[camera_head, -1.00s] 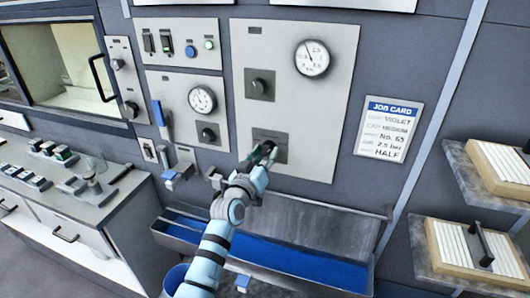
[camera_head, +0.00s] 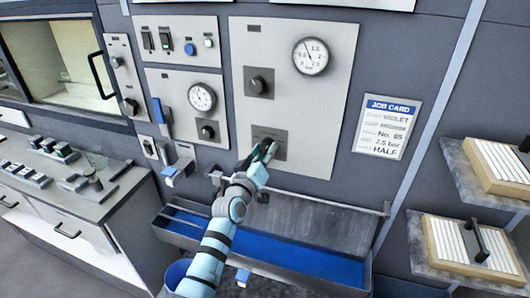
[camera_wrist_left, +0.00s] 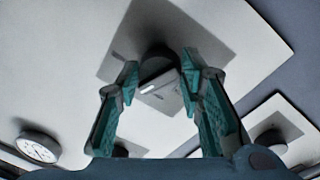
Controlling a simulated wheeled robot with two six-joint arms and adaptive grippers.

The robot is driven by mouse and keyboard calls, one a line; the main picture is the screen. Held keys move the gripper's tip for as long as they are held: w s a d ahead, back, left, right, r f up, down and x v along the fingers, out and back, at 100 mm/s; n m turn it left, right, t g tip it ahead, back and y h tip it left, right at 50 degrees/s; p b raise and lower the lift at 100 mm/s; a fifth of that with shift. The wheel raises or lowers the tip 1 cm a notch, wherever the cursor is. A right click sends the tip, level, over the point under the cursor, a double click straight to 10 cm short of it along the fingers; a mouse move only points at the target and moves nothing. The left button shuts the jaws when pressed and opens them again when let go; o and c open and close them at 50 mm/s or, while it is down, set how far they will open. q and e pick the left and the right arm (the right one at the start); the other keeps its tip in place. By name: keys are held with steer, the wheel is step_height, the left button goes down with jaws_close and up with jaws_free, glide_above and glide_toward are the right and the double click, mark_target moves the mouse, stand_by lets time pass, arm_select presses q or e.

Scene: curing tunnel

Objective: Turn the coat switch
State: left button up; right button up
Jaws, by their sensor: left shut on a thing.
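The coat switch looks to be the dark rotary knob on a grey square plate (camera_head: 280,154), low on the large pale panel; its label is too small to read. My left gripper (camera_head: 265,150) is at this knob, its teal fingers covering most of it in the head view. In the left wrist view, the fingers (camera_wrist_left: 160,82) stand on either side of the knob (camera_wrist_left: 157,64), which has a pale pointer piece, and are shut on it. Which setting the knob points to cannot be told. My right gripper is not in view.
Another knob (camera_head: 258,82) and a pressure gauge (camera_head: 311,56) sit higher on the panel. A job card (camera_head: 388,127) hangs to the right. A trough with a blue inside (camera_head: 310,262) lies below. Shelves with framed screens (camera_head: 470,245) stand at the right.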

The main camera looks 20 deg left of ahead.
arm_select(q)
steer(key=o, duration=1.2)
steer(key=shift+s+a, duration=0.1)
steer(key=shift+s, duration=0.15)
steer(key=s, duration=0.3)
steer(key=s+a, duration=0.1)
steer(key=s, duration=0.7)
steer(key=shift+s+a+f, duration=0.15)
steer(key=shift+s+f, duration=0.1)
steer(key=shift+w, duration=0.1)
